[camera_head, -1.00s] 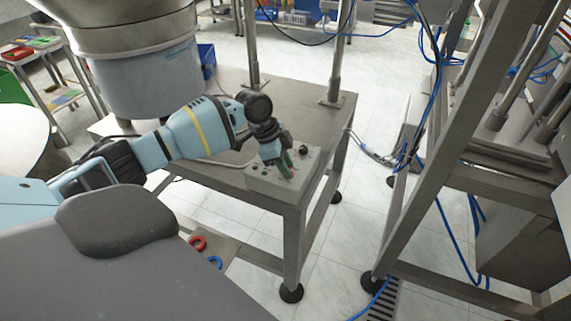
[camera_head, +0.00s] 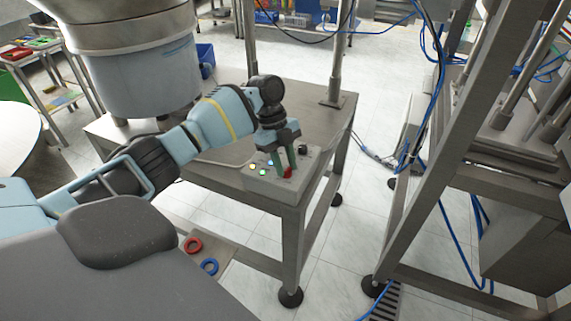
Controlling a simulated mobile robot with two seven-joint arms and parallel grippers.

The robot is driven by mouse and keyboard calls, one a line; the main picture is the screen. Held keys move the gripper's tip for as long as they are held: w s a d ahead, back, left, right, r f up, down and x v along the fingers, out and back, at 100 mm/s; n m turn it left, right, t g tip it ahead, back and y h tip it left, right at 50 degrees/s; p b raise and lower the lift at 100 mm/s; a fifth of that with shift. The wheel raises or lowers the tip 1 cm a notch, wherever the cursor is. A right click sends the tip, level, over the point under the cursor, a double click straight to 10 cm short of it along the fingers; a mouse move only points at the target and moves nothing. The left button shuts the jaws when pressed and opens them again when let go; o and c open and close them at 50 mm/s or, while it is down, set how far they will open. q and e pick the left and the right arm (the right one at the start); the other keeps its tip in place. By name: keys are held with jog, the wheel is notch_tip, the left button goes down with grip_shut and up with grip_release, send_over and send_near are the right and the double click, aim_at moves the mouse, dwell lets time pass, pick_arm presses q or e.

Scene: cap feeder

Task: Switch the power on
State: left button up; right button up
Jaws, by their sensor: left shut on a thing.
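A grey control box (camera_head: 301,184) sits on the front corner of the metal table. Small lights glow on its top: a yellow one, a green one (camera_head: 263,172) and blue-white ones. A red switch (camera_head: 287,173) is at the front right of the box top. My left gripper (camera_head: 282,172) points down over the box, its green fingers shut on the red switch. The fingers hide part of the switch and of the panel. My right gripper is not in view.
The metal table (camera_head: 320,120) carries upright posts (camera_head: 339,60) behind the box. A large round feeder bowl (camera_head: 140,70) stands at the left. A metal frame (camera_head: 440,140) with blue cables is at the right. Red and blue rings (camera_head: 209,267) lie at the lower left.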

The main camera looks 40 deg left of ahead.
pick_arm(q)
jog(key=shift+m, duration=0.3)
dwell(0.4)
jog(key=o, duration=1)
jog(key=v, duration=0.7)
jog(key=shift+r, duration=0.35)
jog(key=shift+a+f, duration=0.1)
jog(key=shift+a, duration=0.05)
